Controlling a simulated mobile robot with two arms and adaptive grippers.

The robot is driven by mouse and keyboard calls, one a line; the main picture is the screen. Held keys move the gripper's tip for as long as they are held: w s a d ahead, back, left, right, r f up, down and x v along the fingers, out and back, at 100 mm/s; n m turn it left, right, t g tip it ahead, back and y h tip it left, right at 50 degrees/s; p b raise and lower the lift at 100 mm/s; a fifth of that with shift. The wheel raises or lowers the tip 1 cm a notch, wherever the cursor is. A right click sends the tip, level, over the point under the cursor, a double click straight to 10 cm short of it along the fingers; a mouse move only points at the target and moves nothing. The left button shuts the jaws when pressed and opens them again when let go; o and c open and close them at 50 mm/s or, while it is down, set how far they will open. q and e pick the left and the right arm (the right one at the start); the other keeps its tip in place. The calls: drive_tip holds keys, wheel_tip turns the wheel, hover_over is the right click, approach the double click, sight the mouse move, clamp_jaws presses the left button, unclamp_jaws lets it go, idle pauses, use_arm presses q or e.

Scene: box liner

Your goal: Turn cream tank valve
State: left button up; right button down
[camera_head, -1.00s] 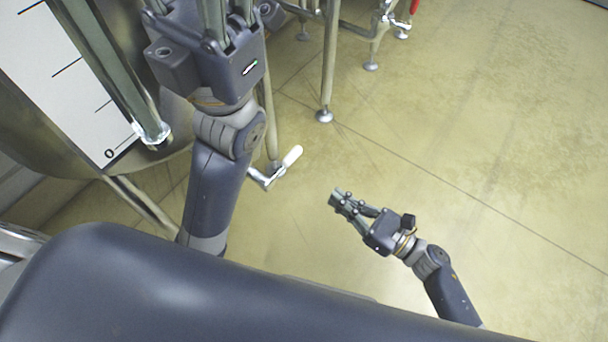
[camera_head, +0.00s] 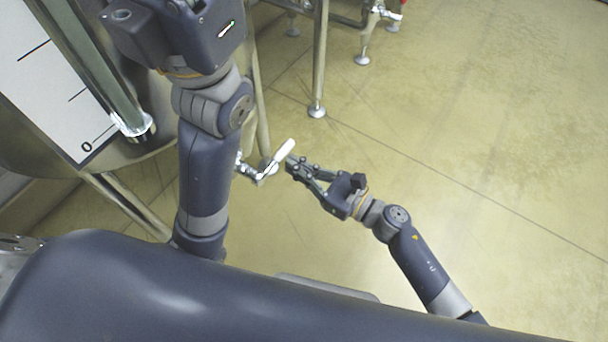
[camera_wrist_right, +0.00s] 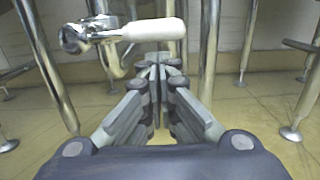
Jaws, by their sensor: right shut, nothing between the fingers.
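The valve is a metal fitting with a white lever handle (camera_head: 284,150), low beside the tank (camera_head: 150,172) at the left of the head view. In the right wrist view the white handle (camera_wrist_right: 153,30) lies level, across and just above the fingertips in the picture. My right gripper (camera_head: 291,166) is shut and empty, its tips close to the handle's free end; contact cannot be told. Its closed fingers fill the middle of the wrist view (camera_wrist_right: 158,66). My left gripper's palm (camera_head: 205,35) is at the top left of the head view, its fingers cut off by the frame.
A white level gauge (camera_head: 55,90) and a tube (camera_head: 85,65) run along the tank. Steel legs (camera_head: 318,60) stand on the floor behind the valve. Steel legs (camera_wrist_right: 210,45) also stand beyond the handle in the wrist view. The floor (camera_head: 490,120) at right is clear.

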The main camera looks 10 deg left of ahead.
drive_tip(key=shift+r, duration=0.25)
drive_tip(key=shift+w+r+n, duration=0.1)
drive_tip(key=shift+r+n, duration=0.1)
drive_tip(key=shift+n, duration=0.1)
